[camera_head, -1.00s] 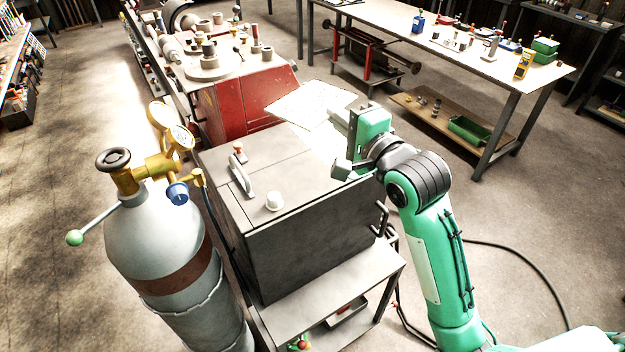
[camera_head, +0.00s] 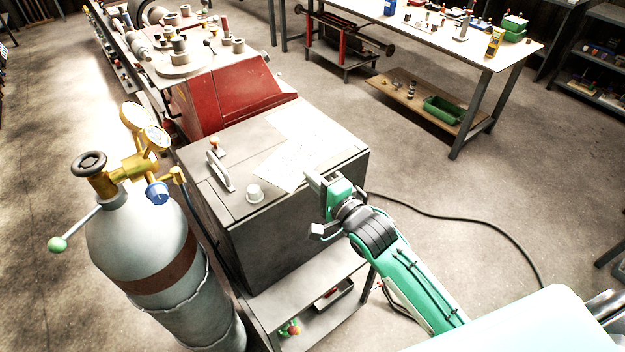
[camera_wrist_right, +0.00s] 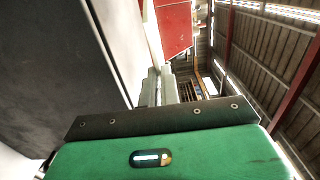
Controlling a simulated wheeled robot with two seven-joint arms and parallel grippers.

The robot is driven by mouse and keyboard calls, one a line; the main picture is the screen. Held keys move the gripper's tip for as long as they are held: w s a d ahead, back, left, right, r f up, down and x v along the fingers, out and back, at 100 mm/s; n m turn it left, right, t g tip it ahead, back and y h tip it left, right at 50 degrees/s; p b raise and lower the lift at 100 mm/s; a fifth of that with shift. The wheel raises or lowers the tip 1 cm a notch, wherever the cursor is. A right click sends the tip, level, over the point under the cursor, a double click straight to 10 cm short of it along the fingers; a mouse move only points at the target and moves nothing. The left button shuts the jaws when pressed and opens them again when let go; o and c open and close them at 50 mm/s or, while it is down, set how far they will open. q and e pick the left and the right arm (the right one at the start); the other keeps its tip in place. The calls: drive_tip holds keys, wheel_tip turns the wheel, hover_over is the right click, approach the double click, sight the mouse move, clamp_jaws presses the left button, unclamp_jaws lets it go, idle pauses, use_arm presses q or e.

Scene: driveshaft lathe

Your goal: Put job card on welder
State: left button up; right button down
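The job card (camera_head: 292,145), a white sheet, is over the right part of the grey welder's top (camera_head: 235,160). I cannot tell whether it rests flat there or hovers just above. My right gripper (camera_head: 311,179) is at the card's near right edge, beside the welder's front right corner. Its fingers are close together in the right wrist view (camera_wrist_right: 160,88), with a thin pale strip, apparently the card edge-on, running from them. It appears shut on the card. My left gripper is not in view.
A handle (camera_head: 219,170) and a white knob (camera_head: 254,193) stick up from the welder's top. A gas cylinder (camera_head: 140,235) with gauges stands at left. A red machine (camera_head: 232,97) is behind. A workbench (camera_head: 440,40) stands at the back right. A cable lies on the floor.

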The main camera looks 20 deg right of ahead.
drive_tip(key=shift+f, duration=0.7)
drive_tip(key=shift+f, duration=0.6)
drive_tip(key=c, duration=1.6)
unclamp_jaws()
drive_tip(key=shift+c, duration=0.2)
drive_tip(key=shift+r, duration=0.15)
